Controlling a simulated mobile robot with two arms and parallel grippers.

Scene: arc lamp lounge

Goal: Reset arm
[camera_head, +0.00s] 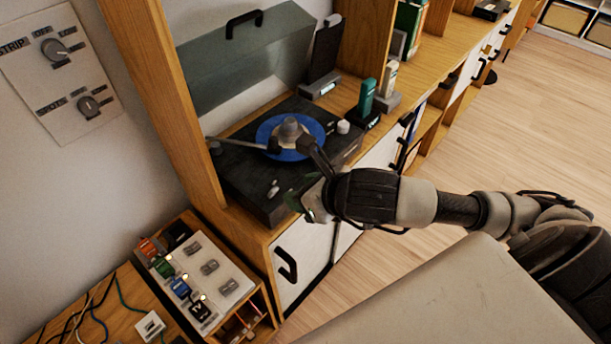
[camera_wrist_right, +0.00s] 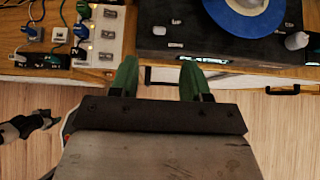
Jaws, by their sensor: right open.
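My right arm comes in from the right in the head view. Its gripper (camera_head: 303,202) is in front of the turntable's front right edge, seen mostly from behind. In the right wrist view the two green fingers of the right gripper (camera_wrist_right: 158,76) stand apart with nothing between them. They point toward the front of the cabinet, below the turntable (camera_wrist_right: 160,37). My left gripper does not show in the head view. A dark and grey part at the left of the wrist view is too unclear to name.
The black turntable (camera_head: 240,170) carries a blue record (camera_head: 312,130), under a raised lid (camera_head: 240,65). A switch box (camera_head: 222,262) stands at lower left beside cables. A wall panel (camera_head: 60,70) has two knobs. Cabinet doors with handles (camera_head: 285,265) lie below. Wooden floor (camera_head: 470,150) is open at right.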

